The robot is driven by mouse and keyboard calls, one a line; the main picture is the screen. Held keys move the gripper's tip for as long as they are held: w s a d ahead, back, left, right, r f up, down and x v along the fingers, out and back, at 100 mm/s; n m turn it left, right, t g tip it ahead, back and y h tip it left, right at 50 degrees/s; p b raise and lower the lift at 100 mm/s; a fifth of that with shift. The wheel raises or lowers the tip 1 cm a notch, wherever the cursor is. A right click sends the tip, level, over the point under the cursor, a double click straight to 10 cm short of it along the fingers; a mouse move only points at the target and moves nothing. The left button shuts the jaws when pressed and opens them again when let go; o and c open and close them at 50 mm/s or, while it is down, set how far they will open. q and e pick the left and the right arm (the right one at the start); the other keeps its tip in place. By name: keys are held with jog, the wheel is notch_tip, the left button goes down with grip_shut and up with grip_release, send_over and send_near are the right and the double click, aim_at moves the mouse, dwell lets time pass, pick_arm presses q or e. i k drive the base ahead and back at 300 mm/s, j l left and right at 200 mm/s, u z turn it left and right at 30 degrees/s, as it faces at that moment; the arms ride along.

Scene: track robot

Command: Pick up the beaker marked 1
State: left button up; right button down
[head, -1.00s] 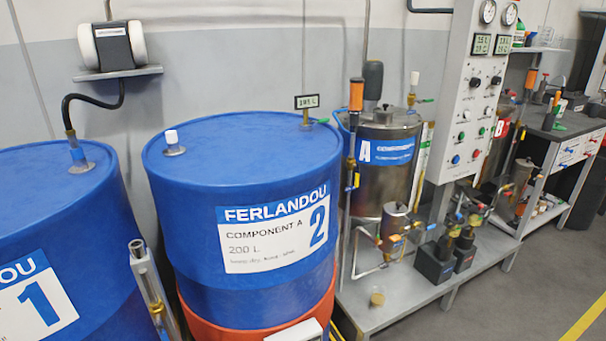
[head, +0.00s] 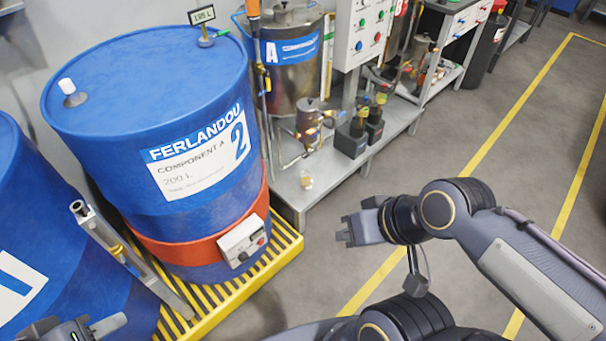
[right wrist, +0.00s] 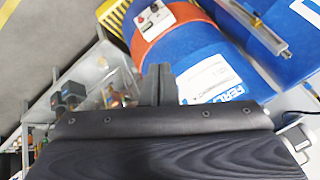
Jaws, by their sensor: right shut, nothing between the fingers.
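The blue drum marked 2 (head: 150,120) stands on a yellow slatted platform (head: 273,257). The drum marked 1 (head: 30,230) is at the left. The shelf (head: 340,168) also carries dark pumps (head: 352,140) and a steel tank marked A (head: 288,70). Open floor lies right, with yellow lines.

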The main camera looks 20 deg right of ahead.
aim_at(306, 175)
jog(key=i+l, duration=0.15)
jog(key=l, duration=0.2)
jog(key=i+l+u, duration=0.15)
jog(key=l, duration=0.2)
jog(key=i+l, duration=0.15)
jog(key=l, duration=0.25)
jog(key=i+l+u, duration=0.15)
jog(key=l, duration=0.2)
jog(key=i+l, duration=0.1)
jog(key=l, duration=0.3)
jog(key=i+j+u, duration=0.1)
jog(key=i, duration=0.3)
